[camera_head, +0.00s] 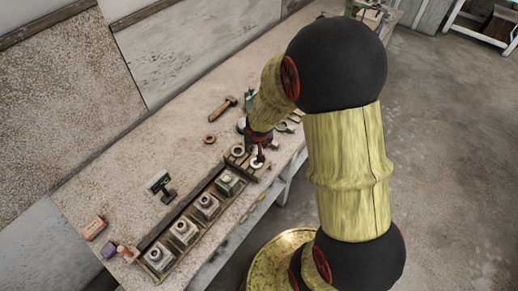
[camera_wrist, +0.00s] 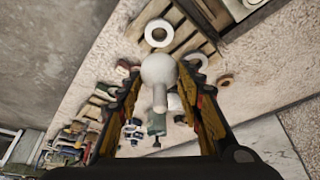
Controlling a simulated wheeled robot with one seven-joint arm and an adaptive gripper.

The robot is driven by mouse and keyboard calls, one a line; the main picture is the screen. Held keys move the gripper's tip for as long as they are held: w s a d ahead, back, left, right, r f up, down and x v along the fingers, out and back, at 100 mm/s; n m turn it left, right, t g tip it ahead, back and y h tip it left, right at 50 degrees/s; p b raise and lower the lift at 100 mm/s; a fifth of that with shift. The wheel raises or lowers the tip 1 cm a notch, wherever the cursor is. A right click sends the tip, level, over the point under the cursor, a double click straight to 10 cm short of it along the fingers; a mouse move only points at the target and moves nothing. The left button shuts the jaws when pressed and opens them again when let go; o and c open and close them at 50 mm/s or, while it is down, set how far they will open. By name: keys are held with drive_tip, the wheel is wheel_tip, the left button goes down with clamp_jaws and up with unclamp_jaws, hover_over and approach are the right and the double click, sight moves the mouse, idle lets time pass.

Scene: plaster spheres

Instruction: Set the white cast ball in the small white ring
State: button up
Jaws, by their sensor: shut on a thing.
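The white cast ball (camera_wrist: 158,68) has a short pale stem pointing down in the wrist view. My gripper (camera_wrist: 160,72) is shut on it, one finger on each side. A white ring (camera_wrist: 149,34) lies flat on a slatted wooden stand, just above the ball in the wrist view, with its hole empty. Part of another pale ring (camera_wrist: 197,59) shows beside my right finger. In the head view my gripper (camera_head: 258,145) is over the stand at the bench's front edge, and the ball is hard to make out there. I cannot tell how high the ball is.
A long rack with several grey blocks (camera_head: 207,206) runs along the bench front beside the stand. A brown ring (camera_head: 210,140) and a hammer (camera_head: 223,108) lie behind. Small tools crowd the bench beyond my gripper. The bench's middle is mostly clear.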

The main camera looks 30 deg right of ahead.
sight(256, 151)
drive_tip(key=shift+w, duration=0.1)
idle(0.4)
wheel_tip(256, 151, down, 6)
drive_tip(key=b, duration=0.6)
drive_tip(key=shift+r, duration=0.2)
drive_tip(key=shift+f+b, duration=0.9)
drive_tip(key=shift+b, duration=0.3)
idle(1.4)
drive_tip(key=o, duration=1.3)
drive_tip(key=shift+r+p, duration=1.65)
drive_tip(key=shift+r, duration=0.4)
